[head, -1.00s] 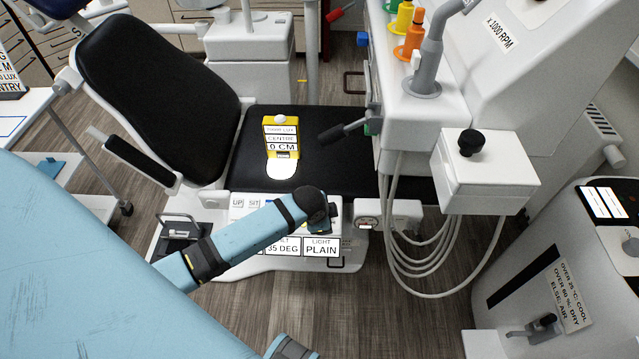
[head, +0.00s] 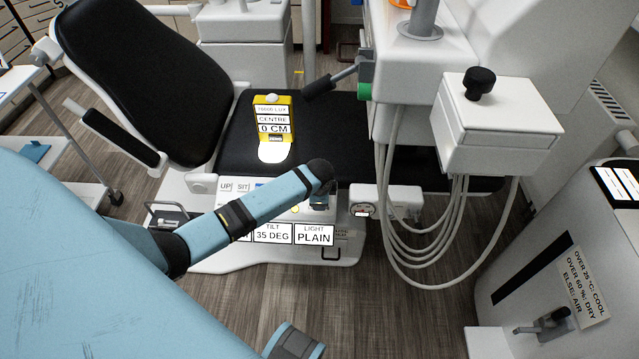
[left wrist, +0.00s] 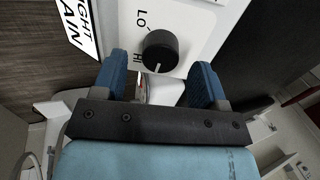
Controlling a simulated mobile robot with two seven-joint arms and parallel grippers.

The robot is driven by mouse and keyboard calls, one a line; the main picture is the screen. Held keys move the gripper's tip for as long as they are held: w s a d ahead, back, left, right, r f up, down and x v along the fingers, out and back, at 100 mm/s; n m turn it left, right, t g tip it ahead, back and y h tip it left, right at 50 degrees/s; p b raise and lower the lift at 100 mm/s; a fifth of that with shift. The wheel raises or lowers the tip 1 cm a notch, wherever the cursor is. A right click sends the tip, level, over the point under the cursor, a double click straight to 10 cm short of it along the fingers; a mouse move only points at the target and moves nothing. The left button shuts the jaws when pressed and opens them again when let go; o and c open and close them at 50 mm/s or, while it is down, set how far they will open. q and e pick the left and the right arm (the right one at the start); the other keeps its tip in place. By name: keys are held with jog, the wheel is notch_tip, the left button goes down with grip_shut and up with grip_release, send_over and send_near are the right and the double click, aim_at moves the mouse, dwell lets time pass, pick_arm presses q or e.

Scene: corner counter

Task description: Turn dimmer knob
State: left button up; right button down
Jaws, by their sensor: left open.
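The dimmer knob (left wrist: 160,50) is a round black knob on a white panel in the left wrist view, with "Lo" and "Hi" marks at its left. A white line on it points down in the picture, near "Hi". My left gripper (left wrist: 160,72) is open, its two blue fingers on either side of the knob's lower edge; I cannot tell whether they touch it. In the head view my left gripper (head: 322,188) is over the right end of the chair's base panel and hides the knob. My right gripper is not in view.
The black chair (head: 140,75) stands behind the panel. A yellow meter (head: 272,118) reading "10000 LUX", "CENTRE", "0 CM" stands on its seat, beside a bright light spot. A white box (head: 500,115) with another black knob and hanging hoses (head: 400,230) are at the right.

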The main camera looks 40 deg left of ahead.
pick_arm(q)
jog(key=shift+x, duration=1.1)
jog(key=c, duration=0.9)
